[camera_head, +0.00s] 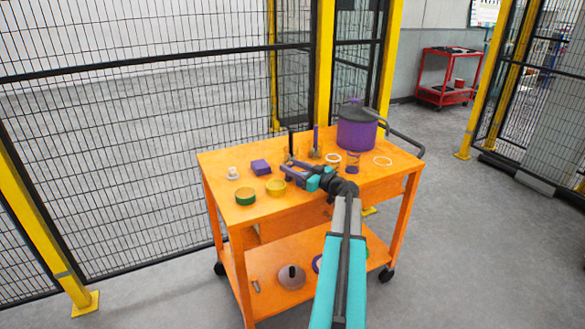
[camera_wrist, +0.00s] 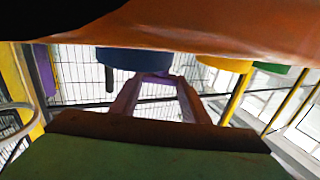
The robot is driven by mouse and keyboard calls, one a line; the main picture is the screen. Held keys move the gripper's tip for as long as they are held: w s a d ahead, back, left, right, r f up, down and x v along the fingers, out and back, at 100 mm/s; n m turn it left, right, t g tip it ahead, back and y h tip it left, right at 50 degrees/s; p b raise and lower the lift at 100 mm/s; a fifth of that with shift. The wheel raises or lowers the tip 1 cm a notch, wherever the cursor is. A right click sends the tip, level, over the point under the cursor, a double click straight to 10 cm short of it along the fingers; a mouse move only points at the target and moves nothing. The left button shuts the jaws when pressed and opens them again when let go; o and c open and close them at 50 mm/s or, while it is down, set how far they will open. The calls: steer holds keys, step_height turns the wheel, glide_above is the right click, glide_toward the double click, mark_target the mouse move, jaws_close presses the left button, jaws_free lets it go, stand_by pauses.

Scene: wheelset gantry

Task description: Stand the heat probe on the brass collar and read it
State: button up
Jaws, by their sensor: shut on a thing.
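My gripper (camera_head: 287,170) reaches low over the orange cart top from the front. In the wrist view, which is upside down, its purple fingers (camera_wrist: 156,76) close together at the edge of a blue round piece (camera_wrist: 134,58). The gripper and arm hide this piece in the head view. A yellow round piece (camera_head: 275,187), possibly the brass collar, stands just left of the gripper; it also shows in the wrist view (camera_wrist: 224,64). A slim black upright (camera_head: 291,142) and a purple upright on a grey base (camera_head: 315,145) stand behind. I cannot tell which thing is the heat probe.
The orange cart (camera_head: 222,160) also holds a green ring (camera_head: 245,196), a purple block (camera_head: 261,167), a white knob (camera_head: 233,173), pale rings (camera_head: 382,161), a brownish collar (camera_head: 353,162) and a purple pot (camera_head: 357,130). Mesh fencing (camera_head: 150,130) stands behind.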

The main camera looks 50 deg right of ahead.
steer(key=shift+f, duration=0.1)
steer(key=o, duration=1.1)
steer(key=shift+s, duration=0.25)
steer(key=s, duration=1.1)
steer(key=shift+s+b, duration=0.3)
steer(key=shift+b, duration=0.05)
